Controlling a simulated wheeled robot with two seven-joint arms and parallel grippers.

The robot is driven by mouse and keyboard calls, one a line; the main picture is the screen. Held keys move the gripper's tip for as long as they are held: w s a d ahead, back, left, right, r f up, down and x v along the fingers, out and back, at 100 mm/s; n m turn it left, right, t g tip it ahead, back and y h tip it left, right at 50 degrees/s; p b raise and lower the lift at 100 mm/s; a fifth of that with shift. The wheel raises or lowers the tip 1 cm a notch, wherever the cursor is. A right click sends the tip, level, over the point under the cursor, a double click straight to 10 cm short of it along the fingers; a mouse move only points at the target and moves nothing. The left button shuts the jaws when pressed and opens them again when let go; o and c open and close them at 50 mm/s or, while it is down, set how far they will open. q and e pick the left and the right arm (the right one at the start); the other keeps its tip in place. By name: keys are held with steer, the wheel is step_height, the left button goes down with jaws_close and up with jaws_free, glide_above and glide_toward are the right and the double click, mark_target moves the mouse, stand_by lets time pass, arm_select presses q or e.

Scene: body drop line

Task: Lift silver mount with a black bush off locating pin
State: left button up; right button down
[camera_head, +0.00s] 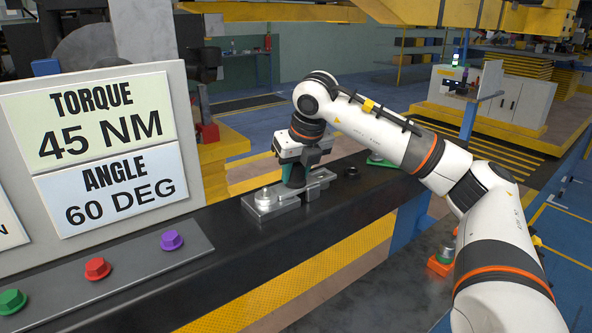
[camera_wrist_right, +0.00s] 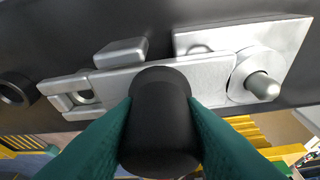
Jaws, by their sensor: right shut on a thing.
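The silver mount (camera_wrist_right: 150,80) is a long plate with a forked left end and a black bush (camera_wrist_right: 160,108) standing from its middle. My right gripper (camera_wrist_right: 160,125) is shut on the bush, with a green finger on each side. In the head view the same gripper (camera_head: 293,182) points down at the silver mount (camera_head: 317,184). The round-tipped locating pin (camera_wrist_right: 263,86) stands at the plate's right end, inside a silver ring. I cannot tell whether the plate is seated or slightly raised. My left gripper is not in view.
The fixture base (camera_head: 251,209) rests on a dark bench (camera_head: 215,235). A black ring (camera_head: 351,171) lies to its right, with a green-based part (camera_head: 380,160) beyond. A torque sign (camera_head: 100,130) stands left, behind several coloured buttons (camera_head: 97,268).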

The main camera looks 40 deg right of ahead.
steer(key=shift+r+p, duration=0.65)
steer(key=shift+r, duration=0.25)
steer(key=shift+r+p, duration=2.7)
steer(key=shift+r, duration=0.75)
